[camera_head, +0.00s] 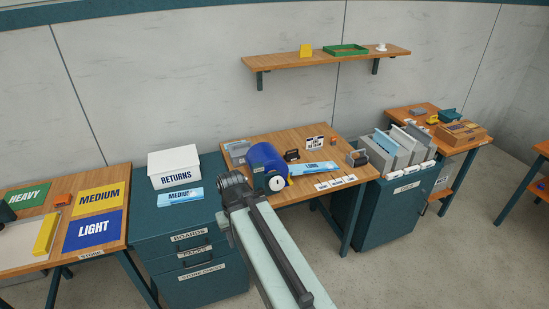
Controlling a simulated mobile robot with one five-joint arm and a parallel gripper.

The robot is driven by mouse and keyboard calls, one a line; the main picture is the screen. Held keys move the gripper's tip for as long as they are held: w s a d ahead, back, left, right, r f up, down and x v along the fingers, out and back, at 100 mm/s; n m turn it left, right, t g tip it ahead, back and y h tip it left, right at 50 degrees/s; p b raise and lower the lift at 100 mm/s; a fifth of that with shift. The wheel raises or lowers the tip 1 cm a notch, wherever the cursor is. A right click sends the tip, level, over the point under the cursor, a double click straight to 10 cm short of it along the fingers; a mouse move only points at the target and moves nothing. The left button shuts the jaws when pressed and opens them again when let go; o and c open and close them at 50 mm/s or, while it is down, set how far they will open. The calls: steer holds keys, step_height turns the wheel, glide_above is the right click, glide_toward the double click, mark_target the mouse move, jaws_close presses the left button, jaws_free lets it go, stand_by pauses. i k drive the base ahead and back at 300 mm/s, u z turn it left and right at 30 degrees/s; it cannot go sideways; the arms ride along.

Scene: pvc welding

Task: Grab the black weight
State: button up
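I cannot tell for certain which thing is the black weight. A small black object (291,155) sits on the middle wooden table, just right of a blue cylinder with a white dial (266,162). Another dark object (357,158) stands near that table's right edge. A dark shape (6,212) is cut off at the left picture edge. My arm reaches up from the bottom, and my gripper (236,186) is at its far end, in front of the table and left of the dial. The fingers are too small to read.
A blue LONG strip (307,170) and labels lie on the middle table (330,203). A white RETURNS box (174,167) stands on the teal drawer cabinet (190,237) at left. A cabinet of upright boards (391,215) stands right. A shelf (290,63) hangs behind. Floor is free at lower right.

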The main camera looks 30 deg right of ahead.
mark_target(289, 157)
steer(key=u, duration=0.15)
steer(key=i, duration=1)
steer(key=z, duration=0.1)
